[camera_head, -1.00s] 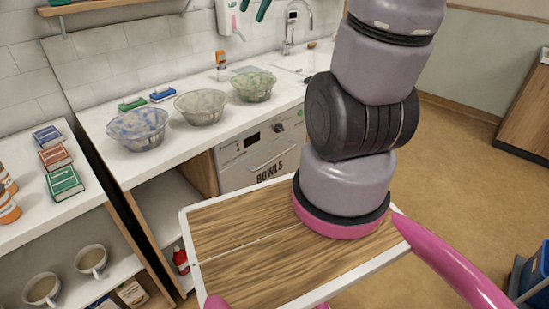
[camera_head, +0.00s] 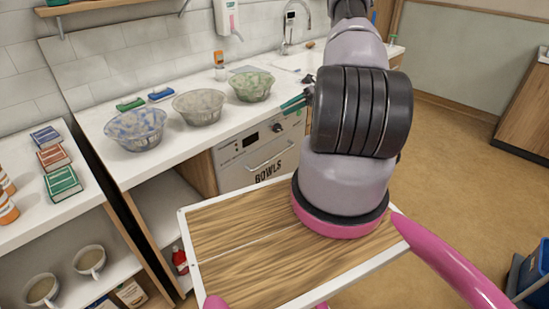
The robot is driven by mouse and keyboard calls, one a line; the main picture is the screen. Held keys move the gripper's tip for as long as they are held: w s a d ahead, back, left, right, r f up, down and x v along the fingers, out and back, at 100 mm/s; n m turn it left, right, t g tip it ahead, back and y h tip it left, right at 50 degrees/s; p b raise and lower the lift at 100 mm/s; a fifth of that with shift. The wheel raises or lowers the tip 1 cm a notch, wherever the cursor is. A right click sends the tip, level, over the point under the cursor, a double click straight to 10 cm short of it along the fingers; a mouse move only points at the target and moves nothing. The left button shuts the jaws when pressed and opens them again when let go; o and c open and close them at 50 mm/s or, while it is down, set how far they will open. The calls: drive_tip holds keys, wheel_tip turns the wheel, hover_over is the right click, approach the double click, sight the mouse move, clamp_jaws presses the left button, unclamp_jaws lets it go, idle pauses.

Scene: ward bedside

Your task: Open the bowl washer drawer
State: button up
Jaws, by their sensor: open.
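The bowl washer (camera_head: 232,172) is a grey-white front under the counter, marked BOWLS, with a dark display and a knob. Its pale bar handle (camera_head: 268,160) runs across the drawer front. The drawer looks shut, and my arm hides the washer's right part. My gripper (camera_head: 296,103) shows as green fingers by the counter's front edge, above and right of the handle and near the knob. It is open and apart from the handle. The rest of the gripper is hidden behind my arm.
Three glassy bowls, blue (camera_head: 136,128), grey (camera_head: 199,107) and green (camera_head: 251,86), stand on the white counter (camera_head: 160,165). A sink tap (camera_head: 288,28) is behind. Books (camera_head: 62,180) and mugs (camera_head: 90,260) are on shelves at left.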

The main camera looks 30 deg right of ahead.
sight(275, 157)
drive_tip(key=s+d+f+m+t+y, duration=0.1)
drive_tip(key=s+f+m+t, duration=0.2)
drive_tip(key=f, duration=0.6)
drive_tip(key=s+d+f+m+t+y, duration=0.1)
drive_tip(key=s+d+f+m, duration=0.15)
drive_tip(key=f+m, duration=0.55)
drive_tip(key=shift+n, duration=0.9)
drive_tip(key=x, duration=0.3)
drive_tip(key=f+x, duration=0.1)
drive_tip(key=x, duration=0.3)
drive_tip(key=s+f+x, duration=0.1)
drive_tip(key=x, duration=0.3)
drive_tip(key=shift+a+f, duration=0.15)
drive_tip(key=shift+a, duration=0.15)
clamp_jaws()
